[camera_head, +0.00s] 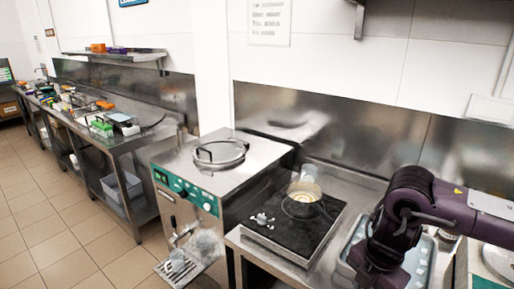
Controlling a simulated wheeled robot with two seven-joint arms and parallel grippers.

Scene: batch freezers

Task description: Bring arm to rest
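My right arm, dark purple, comes in from the right edge and bends down over the right part of the steel counter (243,240). The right gripper's fingers do not show. My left arm and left gripper are out of view.
A batch freezer (183,187) with a round lid (220,152) stands left of the counter. A black hob (290,238) carries a pan (303,204). A cluttered steel table (140,137) runs along the back left. The tiled floor (60,235) at left is clear.

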